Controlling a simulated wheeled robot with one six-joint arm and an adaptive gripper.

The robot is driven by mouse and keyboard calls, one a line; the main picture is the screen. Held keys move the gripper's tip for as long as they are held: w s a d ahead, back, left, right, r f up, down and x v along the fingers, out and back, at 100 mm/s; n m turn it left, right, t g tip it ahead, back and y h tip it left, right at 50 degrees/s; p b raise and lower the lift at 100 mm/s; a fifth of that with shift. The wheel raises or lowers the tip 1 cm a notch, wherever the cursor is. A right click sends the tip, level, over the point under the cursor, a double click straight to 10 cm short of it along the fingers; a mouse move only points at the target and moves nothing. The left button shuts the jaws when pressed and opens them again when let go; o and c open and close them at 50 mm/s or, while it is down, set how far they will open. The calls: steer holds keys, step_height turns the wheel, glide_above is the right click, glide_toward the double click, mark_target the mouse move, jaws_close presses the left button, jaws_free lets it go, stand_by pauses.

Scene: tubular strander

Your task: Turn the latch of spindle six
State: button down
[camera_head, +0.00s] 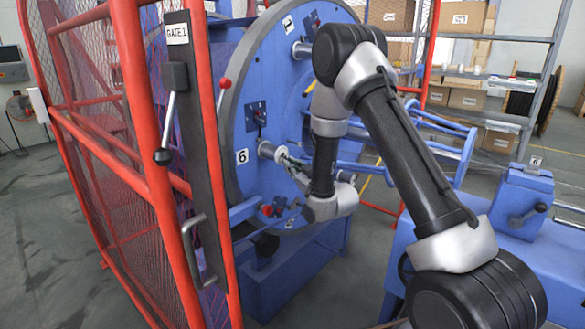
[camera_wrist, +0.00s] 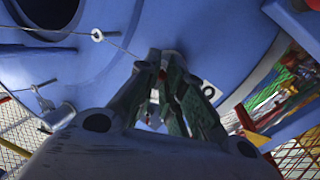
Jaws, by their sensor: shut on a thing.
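The large blue disc (camera_head: 228,110) carries a white label "6" (camera_head: 242,156). A pale round spindle end (camera_head: 266,149) sits just right of that label. My gripper (camera_head: 283,154) reaches in from the right and meets the disc beside this spindle. In the wrist view, the fingers of my gripper (camera_wrist: 163,62) converge at the blue face, next to a partly hidden white label (camera_wrist: 208,90). They are shut on a small part, apparently the latch of spindle six (camera_wrist: 162,75), of which only a reddish bit shows. The fingers hide the rest, so I cannot tell its angle.
A red mesh guard with a gate handle (camera_head: 194,250) and a black-knobbed lever (camera_head: 166,130) stands at the left. A plate with a black lever (camera_head: 257,115) is above spindle six. A blue bench block (camera_head: 523,202) stands at the right.

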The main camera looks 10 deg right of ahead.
steer(key=shift+w+a+f+t+y, duration=0.2)
steer(key=shift+w+f+t+y, duration=0.15)
steer(key=shift+t, duration=0.45)
steer(key=shift+w+a+f+m+t, duration=0.1)
steer(key=shift+m+t, duration=0.25)
steer(key=shift+t, duration=0.25)
steer(key=shift+w+a+f+m+t, duration=0.1)
steer(key=shift+m+t, duration=0.25)
steer(key=shift+t, duration=0.25)
steer(key=c, duration=1.5)
jaws_free()
steer(key=shift+c, duration=0.2)
